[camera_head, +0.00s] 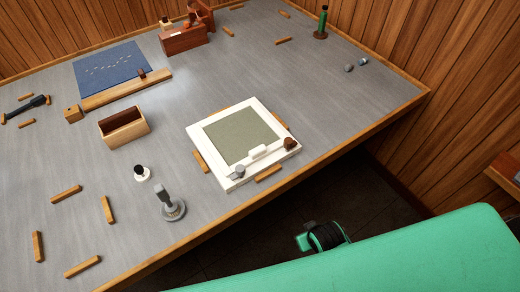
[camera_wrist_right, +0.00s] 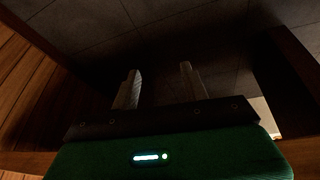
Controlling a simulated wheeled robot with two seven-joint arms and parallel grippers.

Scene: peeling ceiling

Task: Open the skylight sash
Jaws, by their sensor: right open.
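The skylight is a white square frame (camera_head: 199,143) lying flat on the grey tabletop. Its sash, with a grey-green pane (camera_head: 238,134), lies flat inside the frame and looks shut. A white handle (camera_head: 258,152) sits at the sash's near edge. A brown knob (camera_head: 290,144) and a grey knob (camera_head: 237,172) sit at the frame's near corners. My right gripper (camera_wrist_right: 160,72) is open and empty in the right wrist view, its two fingers apart before a dark surface, with no skylight in sight there. My left gripper is not in view.
The grey table (camera_head: 330,80) has a raised wooden edge. A stamp-like metal tool (camera_head: 171,207), a small black-topped bottle (camera_head: 142,173) and an open wooden box (camera_head: 123,127) stand left of the skylight. A green bottle (camera_head: 322,22) stands far right. Several wooden strips lie around.

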